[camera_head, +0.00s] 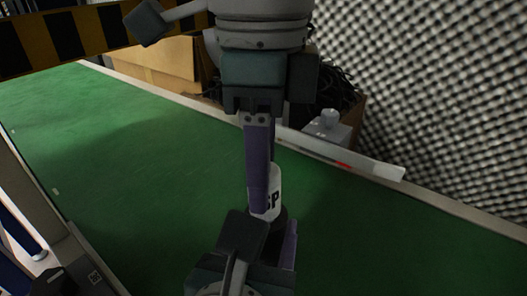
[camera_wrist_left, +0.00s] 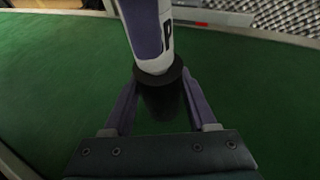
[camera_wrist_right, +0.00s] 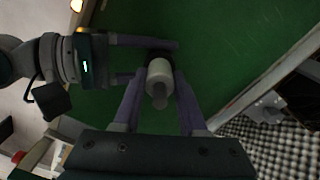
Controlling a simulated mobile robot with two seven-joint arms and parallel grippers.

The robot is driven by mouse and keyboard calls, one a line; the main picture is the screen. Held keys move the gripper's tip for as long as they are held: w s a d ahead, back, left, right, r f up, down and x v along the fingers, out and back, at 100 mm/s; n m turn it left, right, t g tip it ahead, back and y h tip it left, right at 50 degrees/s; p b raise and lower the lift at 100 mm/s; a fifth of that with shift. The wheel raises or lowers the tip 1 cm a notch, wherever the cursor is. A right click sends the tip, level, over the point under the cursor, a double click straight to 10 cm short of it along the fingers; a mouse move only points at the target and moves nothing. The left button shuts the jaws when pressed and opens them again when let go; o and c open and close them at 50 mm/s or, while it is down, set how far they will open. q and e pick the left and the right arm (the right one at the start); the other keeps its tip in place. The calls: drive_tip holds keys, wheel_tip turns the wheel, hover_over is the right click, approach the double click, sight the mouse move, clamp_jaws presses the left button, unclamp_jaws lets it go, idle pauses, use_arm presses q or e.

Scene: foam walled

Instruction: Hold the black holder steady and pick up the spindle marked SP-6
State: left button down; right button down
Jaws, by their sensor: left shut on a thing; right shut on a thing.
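My right gripper (camera_head: 260,205) comes from above, shut on the spindle. In the right wrist view the spindle's pale top (camera_wrist_right: 159,78) is between its purple fingers. My left gripper (camera_wrist_left: 158,85) is low, shut on the holder, one finger on each side.
The green surface (camera_head: 120,140) is clear to the left. A pale rail (camera_head: 345,160) runs along its back edge. Behind it are a grey device (camera_head: 330,128), a cardboard box (camera_head: 160,68) and a grey foam wall (camera_head: 440,90). A striped barrier (camera_head: 75,38) is at upper left.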

wheel_tip(320, 180, up, 10)
drive_tip(key=shift+f, duration=0.1)
use_arm(q)
drive_tip(key=shift+c, duration=0.6)
unclamp_jaws()
